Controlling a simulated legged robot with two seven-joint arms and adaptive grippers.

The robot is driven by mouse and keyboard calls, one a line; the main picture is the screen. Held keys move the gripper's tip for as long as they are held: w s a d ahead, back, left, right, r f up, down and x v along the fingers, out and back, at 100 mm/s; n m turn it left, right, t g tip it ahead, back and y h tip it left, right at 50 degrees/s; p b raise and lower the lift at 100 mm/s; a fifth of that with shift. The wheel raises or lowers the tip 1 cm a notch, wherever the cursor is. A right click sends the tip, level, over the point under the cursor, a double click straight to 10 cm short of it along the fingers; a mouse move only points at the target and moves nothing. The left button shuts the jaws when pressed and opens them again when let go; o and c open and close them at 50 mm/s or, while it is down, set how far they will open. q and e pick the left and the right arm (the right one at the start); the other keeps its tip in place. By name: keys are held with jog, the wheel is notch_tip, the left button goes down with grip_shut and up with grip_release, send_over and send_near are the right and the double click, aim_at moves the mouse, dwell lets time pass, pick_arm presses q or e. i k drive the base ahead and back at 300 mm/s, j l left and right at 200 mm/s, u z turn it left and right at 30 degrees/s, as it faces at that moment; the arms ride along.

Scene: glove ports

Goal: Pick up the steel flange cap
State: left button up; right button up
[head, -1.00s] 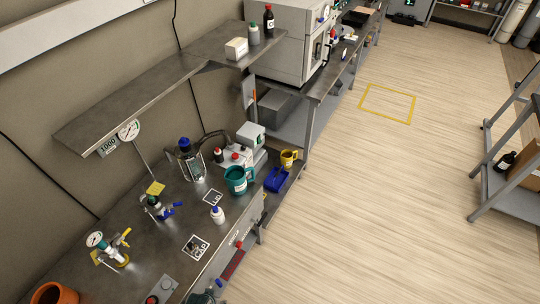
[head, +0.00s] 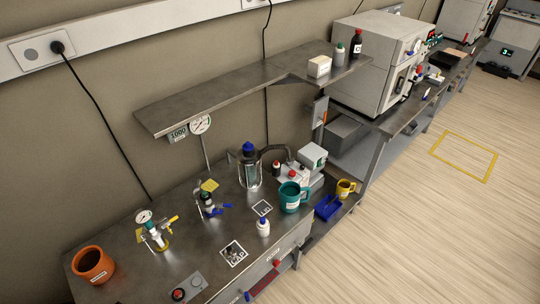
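A white-bordered square marked CAP (head: 234,254) lies on the grey steel bench top, near the front edge. A small dark and grey shape shows on it, but it is too small to tell whether this is the steel flange cap or part of the print. I cannot pick out the flange cap with certainty anywhere else. A glass vessel with a blue top (head: 249,165) stands upright farther back on the bench. A second marked square (head: 262,208) lies in front of it. Neither of my grippers is in view.
On the bench (head: 205,250) stand an orange pot (head: 93,264), a gauge with yellow handles (head: 153,232), a blue-handled valve (head: 210,204), a white bottle (head: 263,227) and a teal mug (head: 291,197). A shelf (head: 235,92) overhangs the back.

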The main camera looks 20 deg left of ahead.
aim_at(231, 253)
jog(key=u, duration=1.2)
